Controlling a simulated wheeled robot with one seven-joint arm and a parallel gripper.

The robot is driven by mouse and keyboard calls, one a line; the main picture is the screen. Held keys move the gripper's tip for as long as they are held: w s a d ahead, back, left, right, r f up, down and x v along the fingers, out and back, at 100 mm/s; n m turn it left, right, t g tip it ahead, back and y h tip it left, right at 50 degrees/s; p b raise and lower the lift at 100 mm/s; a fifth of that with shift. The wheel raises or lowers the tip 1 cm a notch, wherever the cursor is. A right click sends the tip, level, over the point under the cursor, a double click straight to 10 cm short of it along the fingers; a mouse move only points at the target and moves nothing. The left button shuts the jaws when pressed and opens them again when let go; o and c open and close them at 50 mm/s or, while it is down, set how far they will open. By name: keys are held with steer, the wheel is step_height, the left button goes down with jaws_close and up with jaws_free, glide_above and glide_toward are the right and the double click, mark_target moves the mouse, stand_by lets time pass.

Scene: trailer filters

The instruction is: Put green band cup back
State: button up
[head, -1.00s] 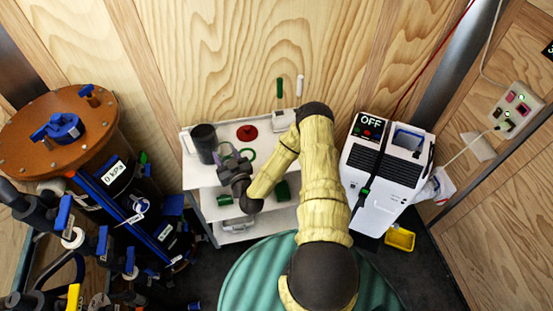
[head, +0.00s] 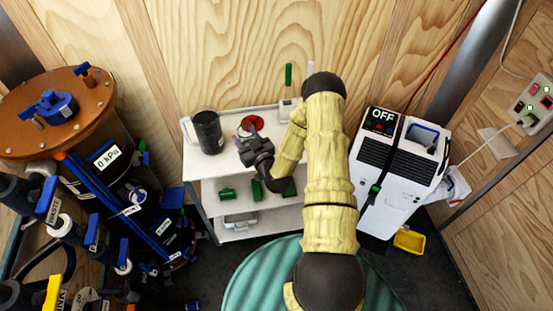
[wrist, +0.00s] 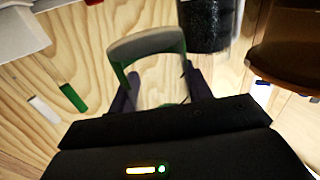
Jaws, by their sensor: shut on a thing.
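My gripper (head: 243,141) is over the top shelf of the white cart and shut on the green band cup. In the wrist view the cup (wrist: 147,42) shows as a curved grey-green rim with a darker green edge between the two purple-grey fingers (wrist: 160,98). In the head view only a small pale patch of it (head: 242,131) shows by the fingertips, in front of a red disc (head: 253,121). I cannot tell whether the cup touches the shelf. The shelf under my gripper is hidden.
A dark mug (head: 208,132) stands at the left of the cart's top shelf (head: 212,168). Green items (head: 227,195) lie on the shelf below. A white machine marked OFF (head: 392,175) stands right of the cart. A brown-topped drum with valves (head: 80,110) is at the left.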

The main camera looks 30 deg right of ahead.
steer(key=w+d+r+m+h+b, duration=0.1)
steer(key=d+b, duration=0.9)
steer(key=d, duration=0.1)
steer(key=shift+w+d+r+b, duration=0.2)
steer(key=shift+w+r+b, duration=0.1)
steer(key=shift+w+r, duration=0.1)
steer(key=shift+s, duration=0.1)
steer(key=shift+f, duration=2.9)
